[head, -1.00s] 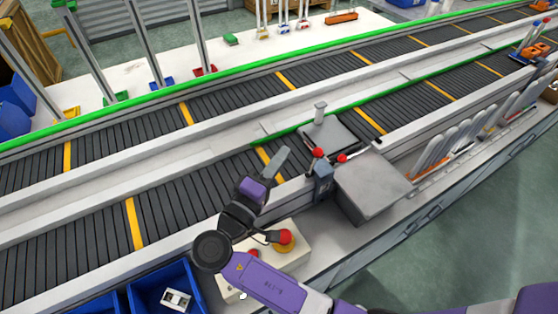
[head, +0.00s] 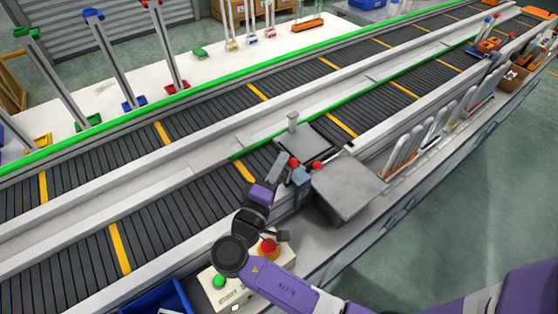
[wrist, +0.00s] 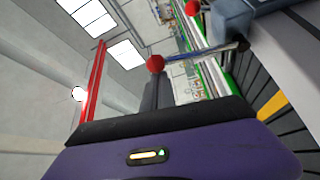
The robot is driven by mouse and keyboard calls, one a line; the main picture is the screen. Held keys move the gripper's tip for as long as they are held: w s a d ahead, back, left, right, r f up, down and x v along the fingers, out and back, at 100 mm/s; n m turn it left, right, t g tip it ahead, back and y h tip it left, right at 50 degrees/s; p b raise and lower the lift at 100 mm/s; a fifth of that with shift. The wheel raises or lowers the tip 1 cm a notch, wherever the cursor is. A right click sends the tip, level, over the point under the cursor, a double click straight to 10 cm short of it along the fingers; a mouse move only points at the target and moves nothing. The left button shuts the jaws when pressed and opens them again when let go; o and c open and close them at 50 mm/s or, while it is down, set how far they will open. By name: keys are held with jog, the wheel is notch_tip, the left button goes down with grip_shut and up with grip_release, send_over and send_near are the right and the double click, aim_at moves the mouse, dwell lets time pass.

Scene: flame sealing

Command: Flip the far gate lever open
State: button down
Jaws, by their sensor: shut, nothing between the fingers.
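Two gate levers with red ball knobs sit at a small grey-blue housing (head: 301,180) beside the near conveyor. One knob (head: 294,163) is on the left, by my fingertips; the other knob (head: 317,165) is on the right. I cannot tell for sure which is the far lever. In the wrist view, one red knob (wrist: 155,63) on a thin metal rod is right at my fingertips, and a second knob (wrist: 193,7) is at the top edge. My gripper (head: 281,164) is shut and empty, its tip close to the left knob. Whether they touch is unclear.
A grey metal box (head: 348,187) stands right of the housing, and a flat grey plate (head: 302,140) lies behind it. A control box (head: 219,282) with green and red buttons is below my arm. A blue bin (head: 158,298) is at the bottom.

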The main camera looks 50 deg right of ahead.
jog(key=s+m+b, duration=0.1)
jog(key=b, duration=0.1)
jog(key=s+f+m+h+b, duration=0.1)
jog(key=b, duration=0.2)
jog(key=s+m+b, duration=0.1)
jog(key=b, duration=0.1)
jog(key=shift+a+f+h, duration=0.3)
jog(key=shift+a, duration=0.1)
jog(key=shift+s+a+f+m+g+h+b, duration=0.35)
jog(key=shift+s+m+b, duration=0.55)
jog(key=shift+b, duration=1)
jog(key=shift+s+a+f+m+g+h+b, duration=0.1)
jog(key=shift+s+f+m+g+h+b, duration=0.45)
jog(key=shift+m+b, duration=0.95)
jog(key=shift+s+a+f+m+g+h+b, duration=0.2)
jog(key=shift+s+m+g+b, duration=0.5)
jog(key=shift+b, duration=1.6)
jog(key=shift+s+a+t, duration=0.1)
jog(key=shift+s+t, duration=0.15)
jog(key=shift+t, duration=0.05)
jog(key=b, duration=0.2)
send_near(291, 168)
jog(key=s+a, duration=0.5)
jog(key=a, duration=0.2)
jog(key=shift+s+r, duration=0.2)
jog(key=shift+s, duration=0.1)
jog(key=shift+p, duration=0.3)
